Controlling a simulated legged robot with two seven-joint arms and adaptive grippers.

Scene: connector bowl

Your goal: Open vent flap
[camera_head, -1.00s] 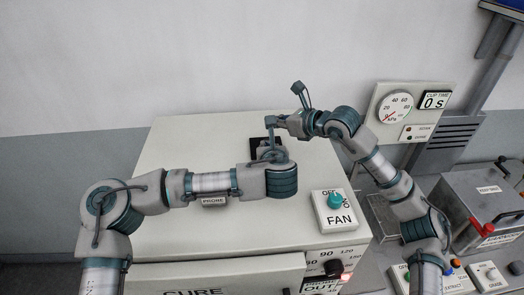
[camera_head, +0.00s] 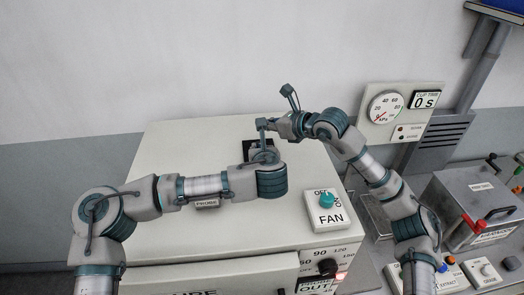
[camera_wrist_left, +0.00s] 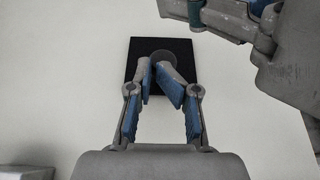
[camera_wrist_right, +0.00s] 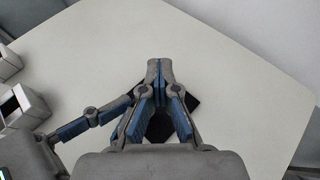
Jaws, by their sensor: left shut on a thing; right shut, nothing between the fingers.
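A black square vent panel (camera_head: 250,153) is set in the cream top of the oven; it also shows in the left wrist view (camera_wrist_left: 138,50). My left gripper (camera_head: 262,149) points down at it. In the left wrist view its fingers (camera_wrist_left: 162,75) are closed on a small round grey knob (camera_wrist_left: 163,56) at the panel. The fingers hide part of the panel, and I cannot tell its tilt. My right gripper (camera_head: 267,124) is just behind the left one. In the right wrist view its fingers (camera_wrist_right: 160,66) are together and empty, above the panel's dark edge (camera_wrist_right: 191,102).
A FAN switch (camera_head: 327,203) with a teal knob stands on the oven top (camera_head: 180,150) at right. A pressure gauge (camera_head: 385,107) and timer (camera_head: 426,99) are on the wall side. A grey box (camera_head: 480,200) stands further right. The oven top's left part is clear.

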